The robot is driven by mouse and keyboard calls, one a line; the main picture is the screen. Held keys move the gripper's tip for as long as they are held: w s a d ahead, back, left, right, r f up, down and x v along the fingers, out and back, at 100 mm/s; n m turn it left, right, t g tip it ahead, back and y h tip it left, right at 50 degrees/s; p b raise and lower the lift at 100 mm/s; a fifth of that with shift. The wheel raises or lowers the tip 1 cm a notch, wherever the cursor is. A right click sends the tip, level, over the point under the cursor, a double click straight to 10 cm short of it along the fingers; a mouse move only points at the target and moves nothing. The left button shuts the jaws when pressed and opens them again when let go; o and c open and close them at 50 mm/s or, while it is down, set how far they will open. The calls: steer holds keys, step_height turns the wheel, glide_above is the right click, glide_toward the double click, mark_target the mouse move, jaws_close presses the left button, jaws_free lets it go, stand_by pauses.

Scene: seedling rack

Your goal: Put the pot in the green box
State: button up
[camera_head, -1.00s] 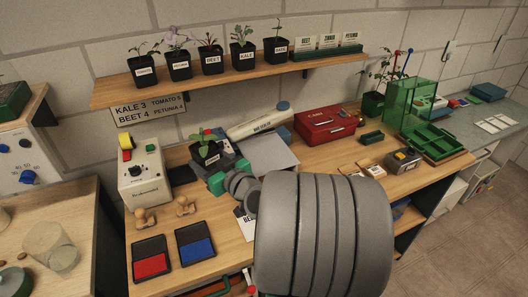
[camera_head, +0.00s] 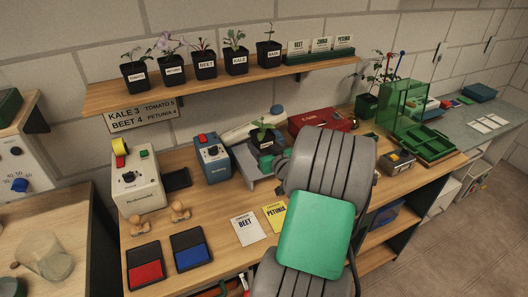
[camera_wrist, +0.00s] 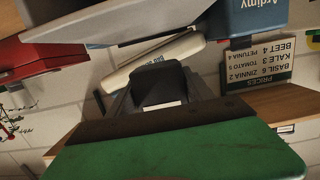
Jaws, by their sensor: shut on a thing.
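The black pot (camera_head: 263,141) with a small green seedling and a pale label is in the middle of the head view. My gripper (camera_head: 268,155) is shut on it, with the fingers largely hidden behind my wrist. In the wrist view, upside down, the pot (camera_wrist: 162,86) sits between the dark fingers, its white label at the lower edge. It appears raised above the bench, in front of a white roll. A clear green box (camera_head: 403,104) stands to the right at the back of the bench. A low green compartment tray (camera_head: 455,151) lies in front of it.
A red case (camera_head: 312,122) lies between the pot and the green box. A blue device (camera_head: 212,160) and a cream device (camera_head: 138,182) stand to the left. The wall shelf (camera_head: 110,95) above holds several other pots. Seed packets and ink pads lie on the front bench.

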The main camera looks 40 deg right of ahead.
steer(key=shift+w+d+f, duration=0.4)
steer(key=shift+d+f, duration=0.15)
steer(key=shift+f, duration=0.25)
step_height(320, 180, down, 3)
steer(key=shift+d+f+p, duration=0.1)
steer(key=shift+d+p, duration=0.05)
steer(key=shift+p, duration=0.45)
steer(key=shift+f+b, duration=0.2)
steer(key=shift+b, duration=0.15)
steer(key=o, duration=1.6)
steer(key=shift+r, duration=0.1)
